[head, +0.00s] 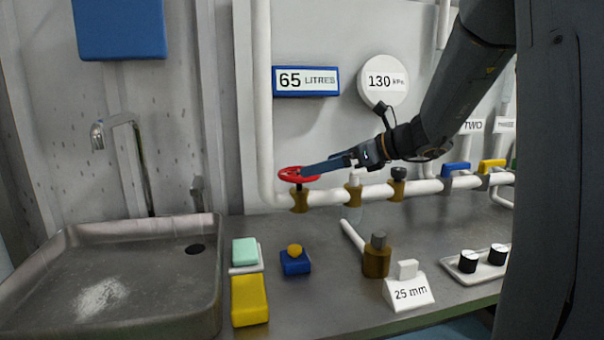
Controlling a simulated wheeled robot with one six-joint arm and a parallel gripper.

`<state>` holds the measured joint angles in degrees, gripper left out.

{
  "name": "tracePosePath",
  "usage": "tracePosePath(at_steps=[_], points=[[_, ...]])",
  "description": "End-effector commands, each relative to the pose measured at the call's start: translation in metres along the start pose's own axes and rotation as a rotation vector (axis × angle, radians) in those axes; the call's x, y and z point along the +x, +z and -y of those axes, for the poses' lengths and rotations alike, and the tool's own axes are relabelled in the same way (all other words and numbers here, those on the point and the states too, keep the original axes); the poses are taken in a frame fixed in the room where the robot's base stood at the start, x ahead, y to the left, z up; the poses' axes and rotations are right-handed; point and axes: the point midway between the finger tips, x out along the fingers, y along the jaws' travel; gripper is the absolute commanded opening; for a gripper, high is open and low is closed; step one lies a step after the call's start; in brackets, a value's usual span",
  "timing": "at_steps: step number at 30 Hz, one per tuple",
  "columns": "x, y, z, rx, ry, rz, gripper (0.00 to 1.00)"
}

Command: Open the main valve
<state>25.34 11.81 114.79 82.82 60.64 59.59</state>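A red handwheel (300,173) sits on top of a brass-coloured valve body (299,199) on the white pipe, near the left end of its horizontal run. No label saying main valve shows on it. My gripper (312,169) reaches in from the right, with its long dark blue fingers pointing left. The fingertips overlap the right part of the red wheel in the head view. The fingers look like one narrow bar from here, so I cannot tell whether they are apart, shut or touching the wheel.
Right of the wheel, the pipe carries a white-topped valve (354,189), a black-knobbed valve (398,182), a blue handle (456,168) and a yellow handle (492,165). A 65 LITRES display (306,81) and a 130 gauge (383,80) are above. A sink (120,285) is left.

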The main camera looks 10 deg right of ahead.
Motion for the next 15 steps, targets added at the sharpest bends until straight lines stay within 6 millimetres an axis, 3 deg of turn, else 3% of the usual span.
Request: tracePosePath(at_steps=[9, 15], points=[[0.047, -0.001, -0.001, -0.001, 0.003, -0.003, 1.0], [0.068, 0.0, -0.002, -0.004, 0.003, -0.003, 1.0]])
